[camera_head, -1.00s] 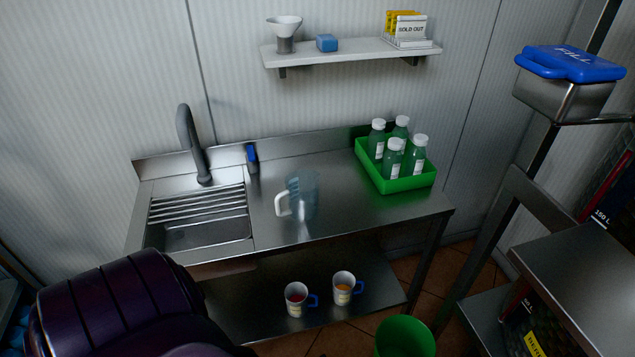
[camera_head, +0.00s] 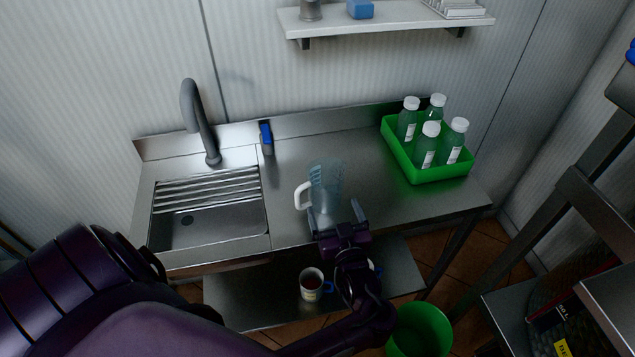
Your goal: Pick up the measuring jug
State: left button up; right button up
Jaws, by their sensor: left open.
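The measuring jug (camera_head: 326,180) is clear and bluish, with a white handle on its left side. It stands upright on the steel counter (camera_head: 365,169), right of the sink. My left gripper (camera_head: 336,214) is open just in front of the jug, its two fingers pointing toward it. The fingertips overlap the jug's lower part in the picture. I cannot tell whether they touch it. My right gripper does not show.
A green crate (camera_head: 440,176) with several bottles stands at the counter's back right. The sink (camera_head: 208,222) and grey tap (camera_head: 197,120) are left. A mug (camera_head: 311,285) stands on the lower shelf; another is mostly hidden by my arm. A green bin (camera_head: 420,330) stands in front.

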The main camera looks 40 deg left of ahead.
aim_at(330, 200)
pick_arm(q)
jog(key=shift+w+a+r, duration=0.25)
jog(key=shift+a, duration=0.05)
jog(key=p+x, duration=0.2)
jog(key=x, duration=0.1)
jog(key=shift+s+r, duration=0.1)
jog(key=shift+s, duration=0.05)
jog(key=shift+w+a+f, duration=0.3)
jog(key=shift+w+a, duration=0.35)
jog(key=shift+a, duration=0.2)
jog(key=shift+w+a, duration=0.1)
jog(key=c, duration=0.8)
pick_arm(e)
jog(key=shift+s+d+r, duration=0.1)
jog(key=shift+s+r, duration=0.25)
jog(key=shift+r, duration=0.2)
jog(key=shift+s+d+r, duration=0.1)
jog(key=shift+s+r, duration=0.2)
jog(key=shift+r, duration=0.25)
